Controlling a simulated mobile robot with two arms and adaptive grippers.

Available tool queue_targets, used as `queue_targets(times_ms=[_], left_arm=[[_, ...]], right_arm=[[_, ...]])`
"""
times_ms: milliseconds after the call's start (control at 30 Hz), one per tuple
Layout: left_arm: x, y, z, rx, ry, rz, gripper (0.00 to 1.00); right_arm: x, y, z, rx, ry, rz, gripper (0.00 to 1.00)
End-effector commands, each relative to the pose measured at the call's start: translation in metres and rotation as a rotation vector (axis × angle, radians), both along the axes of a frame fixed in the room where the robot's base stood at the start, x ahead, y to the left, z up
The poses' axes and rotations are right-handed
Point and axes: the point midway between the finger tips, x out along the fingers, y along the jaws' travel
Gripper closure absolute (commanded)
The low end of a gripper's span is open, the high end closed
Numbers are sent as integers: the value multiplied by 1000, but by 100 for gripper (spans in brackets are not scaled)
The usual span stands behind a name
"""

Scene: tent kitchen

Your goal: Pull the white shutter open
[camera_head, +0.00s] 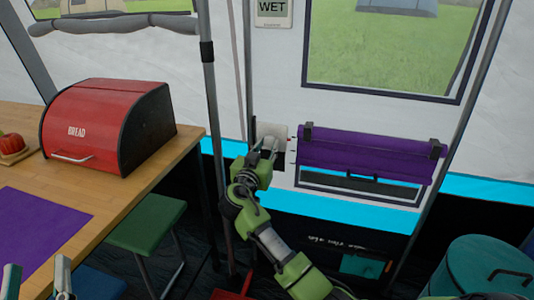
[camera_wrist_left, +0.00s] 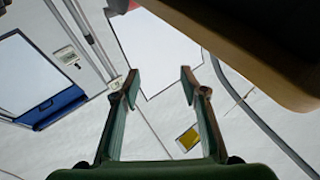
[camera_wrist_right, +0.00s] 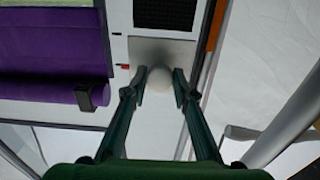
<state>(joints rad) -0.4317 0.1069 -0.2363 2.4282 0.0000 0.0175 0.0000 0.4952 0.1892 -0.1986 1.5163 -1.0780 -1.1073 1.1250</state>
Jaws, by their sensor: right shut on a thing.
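The white shutter (camera_head: 272,130) is a small pale panel low on the tent wall, left of the purple roll. In the right wrist view the shutter (camera_wrist_right: 150,48) lies beside a dark grille (camera_wrist_right: 165,14) that shows uncovered. A round white knob (camera_wrist_right: 160,82) stands out from the shutter. My right gripper (camera_head: 268,146) is at the shutter, its fingers closed on the knob. In the head view the gripper hides part of the panel and grille. My left gripper (camera_head: 38,284) is open and empty at the lower left; its spread fingers show in the left wrist view (camera_wrist_left: 160,85).
A purple roll (camera_head: 365,153) hangs above a low window just right of the shutter. A tent pole (camera_head: 211,110) stands to the left. A wooden table (camera_head: 120,190) holds a red bread box (camera_head: 105,125). A green stool (camera_head: 147,222) and teal bin (camera_head: 485,270) stand below.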

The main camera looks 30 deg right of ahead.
Motion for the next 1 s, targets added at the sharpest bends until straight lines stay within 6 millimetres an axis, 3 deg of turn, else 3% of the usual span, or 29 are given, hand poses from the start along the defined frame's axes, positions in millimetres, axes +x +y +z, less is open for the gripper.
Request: queue_targets(times_ms=[167, 467, 500, 533, 1000], left_arm=[[5, 0, -12, 18, 61, 4, 60], [5, 0, -13, 18, 62, 4, 60], [5, 0, -13, 18, 62, 4, 60], [5, 0, -13, 18, 62, 4, 60], [5, 0, -12, 18, 61, 4, 60]], right_arm=[[0, 0, 10, -3, -5, 0, 100], [0, -1, 12, -6, -7, 1, 100], [0, -1, 13, -5, -8, 1, 64], [0, -1, 13, -5, -8, 1, 57], [-6, 9, 7, -1, -1, 3, 57]])
